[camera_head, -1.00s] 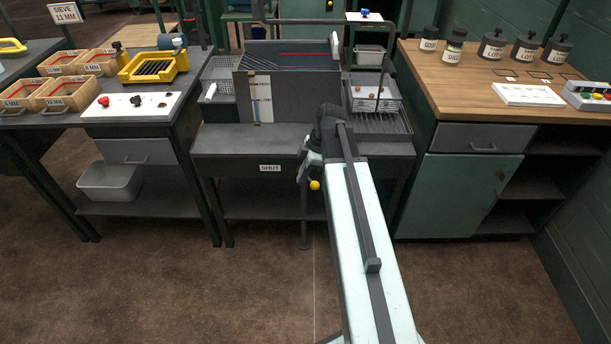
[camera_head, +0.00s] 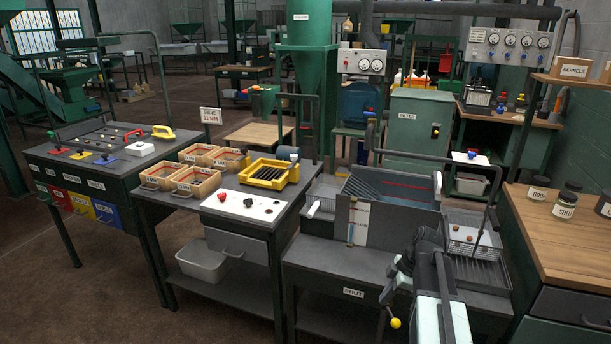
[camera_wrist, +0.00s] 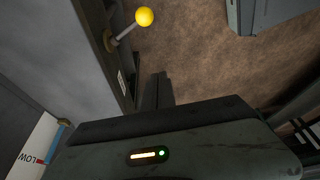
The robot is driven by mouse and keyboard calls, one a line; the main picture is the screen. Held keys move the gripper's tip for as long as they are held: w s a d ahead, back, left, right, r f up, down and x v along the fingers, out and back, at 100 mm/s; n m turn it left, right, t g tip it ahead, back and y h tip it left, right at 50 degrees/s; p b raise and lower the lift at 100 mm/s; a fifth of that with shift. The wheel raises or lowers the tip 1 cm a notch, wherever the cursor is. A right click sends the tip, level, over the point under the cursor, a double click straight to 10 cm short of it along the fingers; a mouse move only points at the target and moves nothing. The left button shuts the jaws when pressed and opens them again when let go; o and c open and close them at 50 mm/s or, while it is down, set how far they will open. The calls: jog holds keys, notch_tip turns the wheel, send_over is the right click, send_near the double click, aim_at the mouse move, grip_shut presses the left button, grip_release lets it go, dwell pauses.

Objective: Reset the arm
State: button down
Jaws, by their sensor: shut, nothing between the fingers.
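My gripper (camera_wrist: 156,90) shows in the wrist view as a narrow dark pair of fingers, shut with nothing between them. It points down beside the front edge of the grey bench (camera_head: 335,262) marked SHUT. A yellow ball knob (camera_wrist: 145,16) on a short rod is at the top of the wrist view, apart from the fingers. In the head view the knob (camera_head: 395,323) is low, just left of my arm. My arm rises from the bottom right, and its dark wrist covers part of the bench; the fingertips are hard to make out there.
A wire basket (camera_head: 470,238) stands right of my wrist. An upright gauge board (camera_head: 378,222) stands on the bench. A table with wooden trays (camera_head: 194,181) and a yellow sieve (camera_head: 265,174) is to the left. A wooden counter (camera_head: 555,235) is at right. Open floor lies at far left.

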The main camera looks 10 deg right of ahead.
jog(key=s+a+f+m+g+h, duration=0.1)
jog(key=s+a+m, duration=0.15)
jog(key=a, duration=0.65)
jog(key=s+a+m+h, duration=0.15)
jog(key=s+a, duration=0.25)
jog(key=a, duration=0.5)
notch_tip(320, 180, up, 16)
jog(key=s+d+m+h+p, duration=0.1)
jog(key=d+m+p, duration=0.1)
jog(key=m+p, duration=0.9)
jog(key=p, duration=0.5)
jog(key=shift+s+d+f, duration=0.25)
jog(key=shift+s, duration=0.05)
